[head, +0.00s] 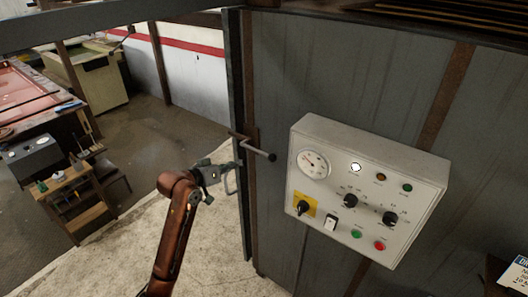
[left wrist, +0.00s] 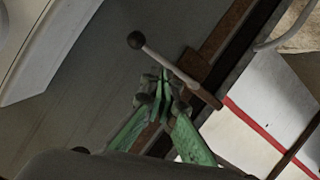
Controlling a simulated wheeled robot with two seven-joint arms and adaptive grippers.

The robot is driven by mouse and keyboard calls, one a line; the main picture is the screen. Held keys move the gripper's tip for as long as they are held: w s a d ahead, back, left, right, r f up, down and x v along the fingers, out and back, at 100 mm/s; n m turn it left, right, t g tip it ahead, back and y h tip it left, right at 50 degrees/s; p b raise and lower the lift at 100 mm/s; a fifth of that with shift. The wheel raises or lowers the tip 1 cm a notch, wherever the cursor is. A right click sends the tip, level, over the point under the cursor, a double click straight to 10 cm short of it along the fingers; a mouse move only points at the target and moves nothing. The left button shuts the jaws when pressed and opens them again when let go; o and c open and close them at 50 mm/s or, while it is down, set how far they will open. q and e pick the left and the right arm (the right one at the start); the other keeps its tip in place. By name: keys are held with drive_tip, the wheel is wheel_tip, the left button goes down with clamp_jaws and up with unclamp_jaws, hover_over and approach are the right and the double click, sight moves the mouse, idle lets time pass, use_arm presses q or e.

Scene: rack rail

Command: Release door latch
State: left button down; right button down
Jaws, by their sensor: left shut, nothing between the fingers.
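The door latch is a thin grey bar with a dark ball knob (head: 272,157), on a brown rusty bracket at the edge of the grey metal door (head: 270,80). In the left wrist view the latch bar (left wrist: 168,62) runs slantwise from its ball to the brown plate. My left gripper (head: 234,178) is just left of and below the latch in the head view. In the left wrist view its green fingers (left wrist: 161,88) are closed together, empty, with their tips close to the bar. Whether they touch it I cannot tell. My right gripper does not show.
A pale control box (head: 370,185) with a gauge, knobs and buttons juts out right of the latch. A small wooden shelf (head: 65,200) and a green machine (head: 95,80) stand at the left. The floor left of the door is open.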

sight(263, 153)
use_arm(q)
wheel_tip(263, 153, up, 6)
drive_tip(key=s+d+m, duration=0.1)
drive_tip(key=shift+s+d+f+h, duration=0.15)
drive_tip(key=shift+s+d+h, duration=0.2)
drive_tip(key=shift+h, duration=0.05)
drive_tip(key=shift+w+d, duration=0.1)
drive_tip(key=s+f+p+x, duration=0.1)
drive_tip(key=f+p+x, duration=0.1)
drive_tip(key=x, duration=1)
drive_tip(key=shift+d+f+p, duration=0.3)
drive_tip(key=shift+f+p, duration=0.2)
drive_tip(key=shift+p, duration=0.4)
drive_tip(key=shift+w, duration=0.1)
drive_tip(key=shift+f, duration=0.1)
